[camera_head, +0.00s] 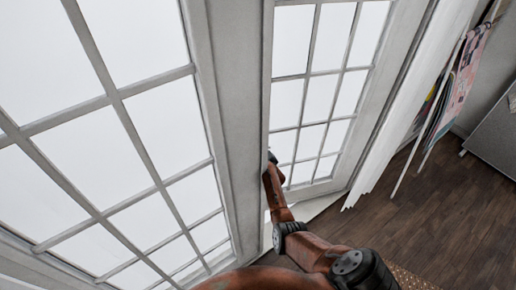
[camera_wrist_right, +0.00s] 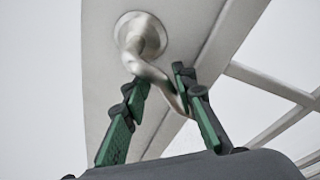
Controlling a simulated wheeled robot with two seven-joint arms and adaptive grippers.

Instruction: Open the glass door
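The white-framed glass door has a near leaf (camera_head: 238,110) with many panes filling the left of the head view, and another glazed leaf or panel (camera_head: 357,130) to its right. In the wrist view, a metal lever handle (camera_wrist_right: 140,36) sticks out from a round plate on a white door stile (camera_wrist_right: 100,60). My right gripper (camera_wrist_right: 160,82) has its fingers apart, one on each side of the lever. The lever passes between the fingertips and runs close to the right finger; I cannot tell whether they touch. In the head view the handle is hidden. My left gripper is not in view.
Dark wooden floor (camera_head: 440,205) lies clear at the right. White blinds or curtain (camera_head: 415,90) hang beside the right panel. A pink patterned cloth (camera_head: 467,75) and a grey cabinet-like thing (camera_head: 495,135) stand further right. My right arm reaches up along the door stile.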

